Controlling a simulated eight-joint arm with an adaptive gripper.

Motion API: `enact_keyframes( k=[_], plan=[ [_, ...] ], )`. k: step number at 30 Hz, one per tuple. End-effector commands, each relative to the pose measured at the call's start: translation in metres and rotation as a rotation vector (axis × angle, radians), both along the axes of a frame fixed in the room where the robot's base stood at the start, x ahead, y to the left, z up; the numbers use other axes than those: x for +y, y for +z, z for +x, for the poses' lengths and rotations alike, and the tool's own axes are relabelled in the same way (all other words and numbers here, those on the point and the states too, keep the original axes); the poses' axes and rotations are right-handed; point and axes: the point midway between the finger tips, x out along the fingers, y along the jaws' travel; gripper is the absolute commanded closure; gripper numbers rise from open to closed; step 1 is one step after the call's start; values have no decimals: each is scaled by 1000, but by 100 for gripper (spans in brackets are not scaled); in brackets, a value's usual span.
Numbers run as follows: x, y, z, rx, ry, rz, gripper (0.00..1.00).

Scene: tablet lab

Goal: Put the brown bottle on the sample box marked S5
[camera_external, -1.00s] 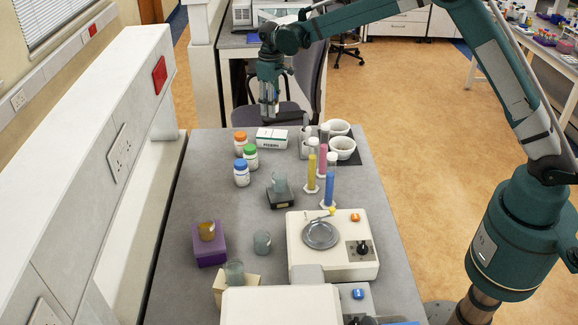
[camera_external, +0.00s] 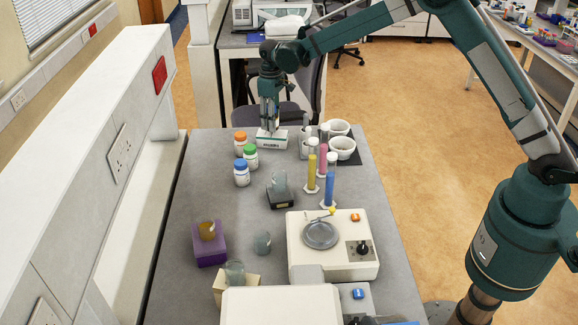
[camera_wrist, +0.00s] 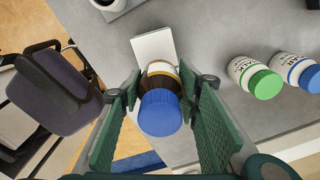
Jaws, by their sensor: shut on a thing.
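My gripper (camera_external: 270,124) is upright at the far end of the grey bench, shut on the brown bottle. In the wrist view the brown bottle (camera_wrist: 157,82) has a blue cap (camera_wrist: 161,113) and sits between the green finger pads (camera_wrist: 162,120). A white box (camera_external: 271,145) lies right below my gripper; it also shows in the wrist view (camera_wrist: 153,46), partly hidden by the bottle. I cannot tell whether the bottle touches it. Dark print shows on the box's near side, but I cannot read it as S5. The bottle is hardly distinguishable in the external view.
Bottles with orange (camera_external: 240,137), green (camera_external: 250,150) and blue (camera_external: 241,165) caps stand just left and nearer. Tall cylinders, one of them yellow (camera_external: 312,170), and white bowls (camera_external: 342,147) stand to the right. A hotplate (camera_external: 300,255) and small boxes with beakers are nearer.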

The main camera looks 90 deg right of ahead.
Motion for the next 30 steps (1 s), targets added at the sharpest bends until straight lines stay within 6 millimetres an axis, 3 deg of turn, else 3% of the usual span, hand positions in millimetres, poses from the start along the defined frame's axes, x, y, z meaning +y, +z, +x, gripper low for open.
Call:
enact_keyframes(
  k=[6,20,21,23,30],
  plan=[
    [0,-17,0,0,0,0,82],
    [0,-22,0,0,0,0,82],
    [0,-22,0,0,0,0,63],
    [0,-22,0,0,0,0,55],
    [0,-21,0,0,0,0,52]
  ],
)
